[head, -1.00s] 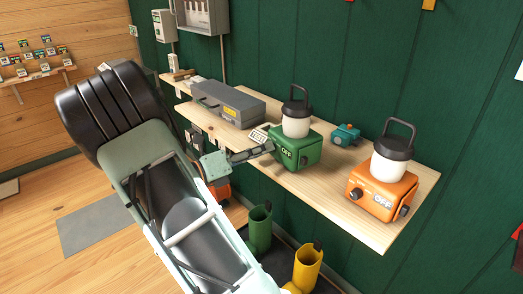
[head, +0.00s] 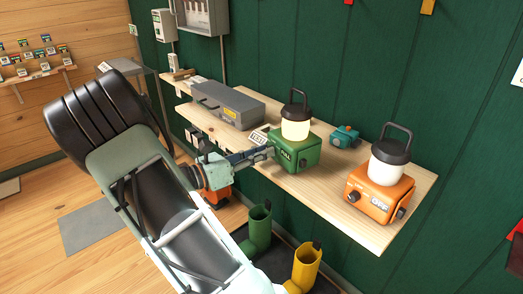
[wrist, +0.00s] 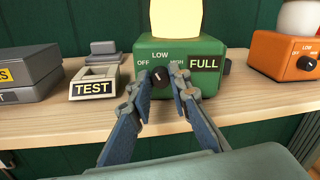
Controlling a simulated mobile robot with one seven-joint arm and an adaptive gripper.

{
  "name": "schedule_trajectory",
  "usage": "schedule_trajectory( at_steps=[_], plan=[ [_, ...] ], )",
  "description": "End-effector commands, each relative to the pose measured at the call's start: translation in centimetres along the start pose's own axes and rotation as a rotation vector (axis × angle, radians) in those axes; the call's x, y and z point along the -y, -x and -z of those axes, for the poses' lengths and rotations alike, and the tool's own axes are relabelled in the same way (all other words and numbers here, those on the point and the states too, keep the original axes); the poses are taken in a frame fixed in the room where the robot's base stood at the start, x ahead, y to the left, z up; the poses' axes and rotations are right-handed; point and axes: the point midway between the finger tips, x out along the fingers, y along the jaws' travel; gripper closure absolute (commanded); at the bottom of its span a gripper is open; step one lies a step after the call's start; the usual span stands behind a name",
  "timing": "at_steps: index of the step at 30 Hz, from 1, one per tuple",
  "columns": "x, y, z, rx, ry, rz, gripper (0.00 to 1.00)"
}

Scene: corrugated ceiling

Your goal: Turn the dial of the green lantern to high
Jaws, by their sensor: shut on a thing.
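The green lantern (head: 300,158) stands on the wooden shelf, its globe (head: 296,130) glowing pale yellow. In the wrist view its front (wrist: 207,108) has OFF, LOW and HIGH marks around a black dial (wrist: 160,79), and a dark display (wrist: 204,63) reading FULL. My gripper (wrist: 161,88) is shut on the dial, one finger on each side of it. The dial's light mark appears to lean up and right, towards HIGH; the fingers partly hide the dial. In the head view my gripper (head: 266,152) reaches the lantern's left-facing side.
An orange lantern (head: 378,194) with a white globe stands to the right on the shelf (head: 330,198). A TEST block (wrist: 95,84) and a grey case (head: 228,104) are on the left. A small teal object (head: 344,137) lies behind. Boots (head: 258,228) stand below.

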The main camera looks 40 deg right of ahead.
Motion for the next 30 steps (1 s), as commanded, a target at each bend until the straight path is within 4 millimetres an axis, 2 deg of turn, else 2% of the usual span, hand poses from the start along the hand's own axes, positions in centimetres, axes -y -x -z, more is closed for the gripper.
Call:
schedule_trajectory(
  at_steps=[30],
  plan=[
    [0.19, 0.04, 0.35, 0.000, -0.966, 0.000, 1.00]
  ],
)
